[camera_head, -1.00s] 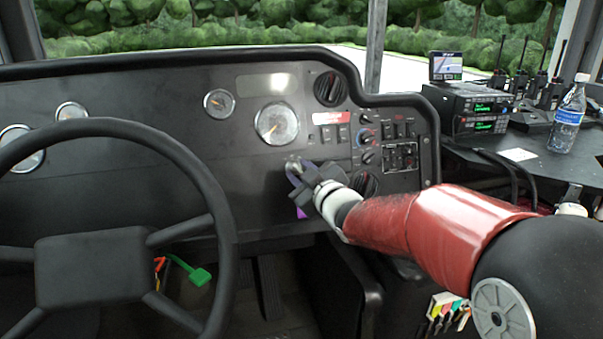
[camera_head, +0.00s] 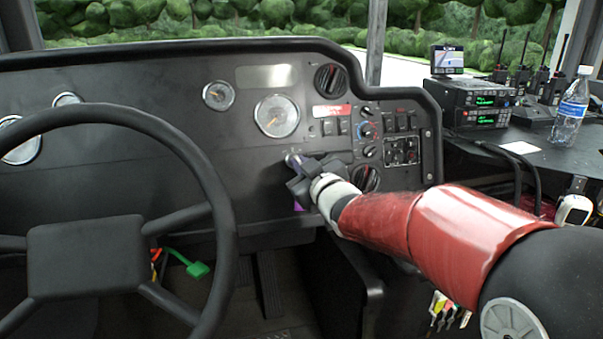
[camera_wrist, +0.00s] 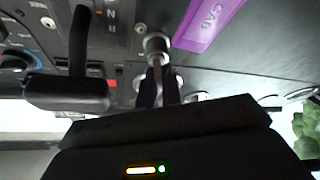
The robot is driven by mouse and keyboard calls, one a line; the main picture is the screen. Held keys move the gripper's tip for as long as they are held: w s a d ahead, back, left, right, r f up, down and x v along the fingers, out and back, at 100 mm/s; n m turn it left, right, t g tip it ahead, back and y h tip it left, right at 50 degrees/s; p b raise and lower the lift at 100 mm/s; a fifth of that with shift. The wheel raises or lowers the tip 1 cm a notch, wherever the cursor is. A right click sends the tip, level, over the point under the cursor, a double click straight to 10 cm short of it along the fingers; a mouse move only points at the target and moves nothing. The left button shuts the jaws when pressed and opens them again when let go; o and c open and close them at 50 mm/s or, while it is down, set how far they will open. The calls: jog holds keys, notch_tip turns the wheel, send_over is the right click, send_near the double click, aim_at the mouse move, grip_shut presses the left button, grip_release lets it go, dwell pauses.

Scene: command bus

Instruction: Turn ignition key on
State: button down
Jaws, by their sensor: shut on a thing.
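The ignition key (camera_wrist: 157,62) stands in its round lock on the dark dashboard, below the large gauge. My gripper (camera_wrist: 158,92) is shut on the key, with a finger on each side of it in the wrist view. In the head view my gripper (camera_head: 293,162) reaches the dashboard from the right and hides the key and lock. A purple tag (camera_wrist: 208,22) marked "CAB" lies beside the lock in the wrist view. Part of it shows below my gripper in the head view (camera_head: 298,207). The key's exact turn angle is hard to tell.
The steering wheel (camera_head: 205,180) stands left of my gripper. A black lever (camera_wrist: 78,50) is close beside it in the wrist view. Switches and knobs (camera_head: 365,129) are to its right. Radios (camera_head: 478,103) and a water bottle (camera_head: 571,108) stand on the right-hand shelf.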

jog(key=m+b, duration=0.1)
jog(key=b, duration=0.1)
jog(key=f+m+h+b, duration=0.1)
jog(key=m+b, duration=0.1)
jog(key=shift+s+a+m+t, duration=0.1)
jog(key=shift+m+t, duration=0.2)
jog(key=shift+t, duration=0.1)
jog(key=m+h+b, duration=0.2)
jog(key=m+b, duration=0.1)
jog(key=shift+a+r+m+t, duration=0.1)
jog(key=shift+r+m+t, duration=0.05)
jog(key=shift+m+t, duration=0.2)
jog(key=shift+r+m+t+h, duration=0.25)
jog(key=shift+m+h, duration=0.35)
jog(key=shift+m, duration=0.55)
jog(key=m, duration=0.1)
jog(key=m+h+p, duration=0.1)
jog(key=m, duration=0.1)
jog(key=shift+a+r+h+p, duration=0.1)
jog(key=shift+r+h+p, duration=0.1)
jog(key=shift+h+p, duration=0.1)
jog(key=shift+f+m+h+p, duration=0.1)
jog(key=shift+m+h+p, duration=0.9)
jog(key=shift+m, duration=0.9)
jog(key=c, duration=1.6)
grip_release()
jog(key=shift+o, duration=0.2)
